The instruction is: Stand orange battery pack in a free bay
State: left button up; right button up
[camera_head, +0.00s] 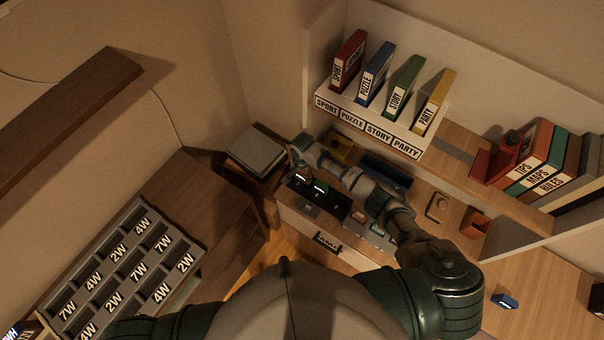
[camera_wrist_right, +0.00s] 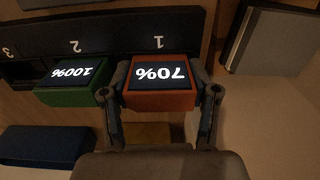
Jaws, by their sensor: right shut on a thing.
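The orange battery pack (camera_wrist_right: 160,98), with a dark top reading 70%, sits between the fingers of my right gripper (camera_wrist_right: 163,105), which is shut on it. It is at the bay marked 1 of the dark charging rack (camera_wrist_right: 110,25); I cannot tell whether it is fully seated. A green pack (camera_wrist_right: 72,95) reading 100% stands beside it at bay 2. Bay 3 looks empty. In the head view, the rack (camera_head: 330,203) lies below my right gripper (camera_head: 300,165), with the orange pack (camera_head: 303,176) and green pack (camera_head: 320,187) at its far edge. My left gripper is out of view.
A grey stack (camera_head: 258,150) is left of the rack. Labelled books (camera_head: 375,72) stand on the shelf above. A compartment tray (camera_head: 120,265) is at the lower left.

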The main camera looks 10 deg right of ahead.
jog(key=shift+f, duration=0.25)
jog(key=o, duration=1.3)
jog(key=shift+d, duration=0.1)
jog(key=shift+o, duration=0.2)
notch_tip(320, 180, up, 12)
jog(key=shift+w+f, duration=0.1)
